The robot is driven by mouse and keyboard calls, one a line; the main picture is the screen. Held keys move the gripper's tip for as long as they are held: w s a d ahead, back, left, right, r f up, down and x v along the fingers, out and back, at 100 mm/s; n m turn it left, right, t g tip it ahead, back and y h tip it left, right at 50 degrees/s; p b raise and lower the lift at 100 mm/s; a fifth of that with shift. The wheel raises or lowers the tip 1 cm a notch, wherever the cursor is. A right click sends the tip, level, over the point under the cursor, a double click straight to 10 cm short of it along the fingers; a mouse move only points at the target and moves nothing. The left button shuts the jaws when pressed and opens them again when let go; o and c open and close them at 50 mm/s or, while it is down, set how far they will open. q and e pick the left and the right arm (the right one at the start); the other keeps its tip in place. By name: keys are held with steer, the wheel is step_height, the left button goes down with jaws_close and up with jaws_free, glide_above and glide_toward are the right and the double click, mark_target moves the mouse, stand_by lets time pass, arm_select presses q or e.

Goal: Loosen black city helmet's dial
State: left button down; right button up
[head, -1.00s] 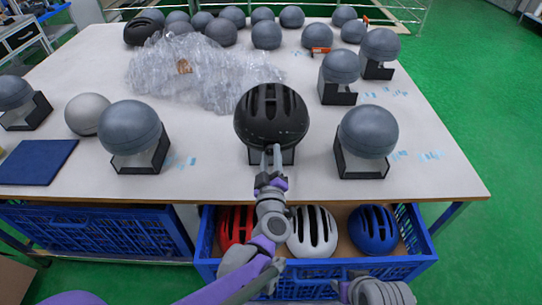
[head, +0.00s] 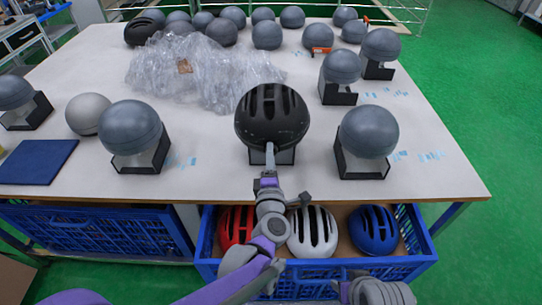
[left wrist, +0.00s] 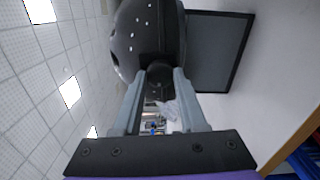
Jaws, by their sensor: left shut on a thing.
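The black city helmet (head: 272,112) sits on a dark stand (head: 285,157) at the near middle of the table. In the left wrist view the glossy helmet shell (left wrist: 148,35) fills the top, and the view is turned on its side. My left gripper (head: 269,150) is at the helmet's near lower edge. In the left wrist view its fingers (left wrist: 160,78) are shut on a dark round dial (left wrist: 159,70) under the shell. The fingers partly hide the dial. My right gripper (head: 368,288) is low at the bottom edge, and its jaws do not show clearly.
Grey headforms on stands flank the helmet at left (head: 131,128) and right (head: 368,131). Crumpled clear plastic (head: 205,75) lies behind it. An open blue drawer crate (head: 420,262) below the table edge holds a red, a white and a blue helmet.

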arm_select(q)
steer(key=shift+d+f+n+p, duration=0.1)
steer(key=shift+n+p, duration=0.15)
steer(key=shift+n, duration=4.05)
steer(key=shift+d+n+p, duration=0.1)
steer(key=shift+n+p, duration=0.15)
steer(key=shift+n, duration=4.45)
steer(key=shift+c, duration=2.2)
jaws_free()
steer(key=shift+s, duration=0.1)
